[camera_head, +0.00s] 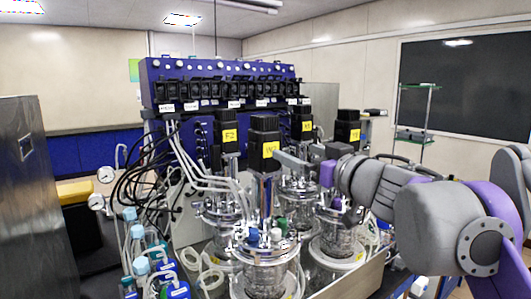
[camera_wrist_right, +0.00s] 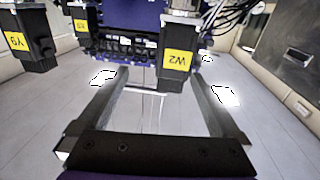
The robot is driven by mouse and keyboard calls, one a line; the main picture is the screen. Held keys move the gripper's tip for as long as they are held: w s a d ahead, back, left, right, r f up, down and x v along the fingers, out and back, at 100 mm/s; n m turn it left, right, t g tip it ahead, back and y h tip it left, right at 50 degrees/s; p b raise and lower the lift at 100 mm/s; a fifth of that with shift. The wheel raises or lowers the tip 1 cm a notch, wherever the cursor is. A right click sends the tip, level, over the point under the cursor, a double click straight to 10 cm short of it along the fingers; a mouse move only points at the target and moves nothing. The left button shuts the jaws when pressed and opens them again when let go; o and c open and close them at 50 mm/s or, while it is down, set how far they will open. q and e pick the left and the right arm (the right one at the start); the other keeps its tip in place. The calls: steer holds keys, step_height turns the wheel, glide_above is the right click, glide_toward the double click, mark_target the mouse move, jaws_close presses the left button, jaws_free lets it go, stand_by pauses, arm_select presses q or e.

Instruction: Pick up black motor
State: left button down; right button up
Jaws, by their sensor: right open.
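The nearest black motor (camera_head: 265,138) stands upright on the front glass vessel in the head view, with a yellow label. In the wrist view a black motor (camera_wrist_right: 176,52) labelled W2 appears upside down, beyond or between the finger ends. My right gripper (camera_head: 283,158) comes in from the right, its grey finger beside the nearest motor. In the wrist view my right gripper (camera_wrist_right: 157,80) has its two fingers spread wide, with nothing clamped. Whether a finger touches the motor cannot be told. My left gripper is not in view.
Other black motors (camera_head: 224,132), (camera_head: 303,124), (camera_head: 347,130) stand close by on glass vessels. A blue pump rack (camera_head: 215,75) with tubing stands behind. Bottles with blue caps (camera_head: 140,262) are at front left. Grey walls or cabinets (camera_head: 35,190) flank the left side.

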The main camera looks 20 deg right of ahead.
mark_target(273, 140)
steer(key=shift+n+g+y, duration=0.3)
steer(key=shift+n+y, duration=0.2)
steer(key=shift+y, duration=0.4)
steer(key=w+a, duration=0.2)
steer(key=w+a+r, duration=0.1)
steer(key=w, duration=0.1)
steer(key=shift+w+a+r+p, duration=0.15)
steer(key=shift+a+p, duration=0.2)
steer(key=shift+p, duration=0.05)
steer(key=x, duration=0.2)
steer(key=p+x, duration=0.1)
steer(key=x, duration=0.2)
steer(key=shift+w+d, duration=0.1)
steer(key=shift+w, duration=0.3)
steer(key=shift+s, duration=0.2)
steer(key=shift+c, duration=1.3)
steer(key=shift+r, duration=0.1)
jaws_close()
